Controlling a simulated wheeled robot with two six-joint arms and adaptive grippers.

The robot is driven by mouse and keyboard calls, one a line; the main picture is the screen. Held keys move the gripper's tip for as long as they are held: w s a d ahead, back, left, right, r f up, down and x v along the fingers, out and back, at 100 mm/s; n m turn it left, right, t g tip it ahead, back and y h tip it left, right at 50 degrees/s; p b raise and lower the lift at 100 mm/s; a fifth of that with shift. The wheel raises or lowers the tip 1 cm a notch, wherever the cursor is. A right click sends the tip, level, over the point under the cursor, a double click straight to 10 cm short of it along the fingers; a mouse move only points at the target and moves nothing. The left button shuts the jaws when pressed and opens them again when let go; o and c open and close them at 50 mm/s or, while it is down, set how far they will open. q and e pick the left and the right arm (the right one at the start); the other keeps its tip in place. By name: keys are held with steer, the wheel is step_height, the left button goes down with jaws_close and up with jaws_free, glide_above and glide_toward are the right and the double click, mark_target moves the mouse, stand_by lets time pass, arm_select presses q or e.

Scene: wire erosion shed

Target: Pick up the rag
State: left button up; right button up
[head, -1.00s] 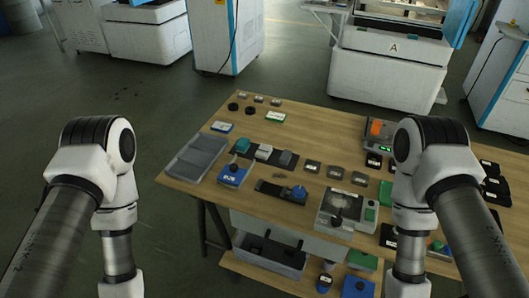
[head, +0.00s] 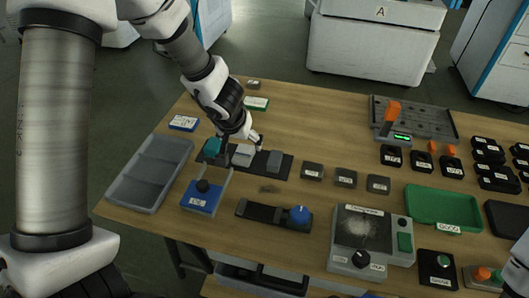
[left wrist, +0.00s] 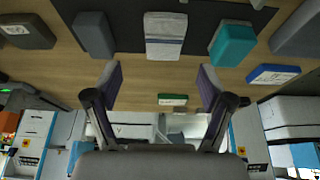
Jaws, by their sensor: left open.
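The rag (head: 243,155) looks like a pale folded cloth with blue-grey stripes. It lies on a dark mat (head: 228,164) between a teal block (head: 214,147) and a grey block (head: 274,161). In the left wrist view the rag (left wrist: 165,36) is at the top centre, between the same two blocks. My left gripper (head: 254,141) is just behind the rag in the head view. In the left wrist view my left gripper (left wrist: 161,84) has its two fingers wide apart, with bare wood between them, apart from the rag. My right gripper is not seen.
A grey divided tray (head: 150,173) is at the table's left end. A blue box with a black knob (head: 203,194) and a dark holder with a blue knob (head: 275,214) stand in front of the mat. Small dark blocks (head: 312,172) line up to the right.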

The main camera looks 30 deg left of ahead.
mark_target(243, 152)
arm_select(q)
steer(key=shift+f, duration=0.65)
steer(key=b+x, duration=0.3)
steer(key=x, duration=0.2)
steer(key=shift+a+f+b, duration=0.1)
steer(key=shift+a+b, duration=0.15)
steer(key=shift+b, duration=0.15)
steer(key=shift+r, duration=0.2)
steer(key=shift+s, duration=0.15)
steer(key=c, duration=1.1)
steer(key=shift+r, duration=0.15)
steer(key=shift+c, duration=0.2)
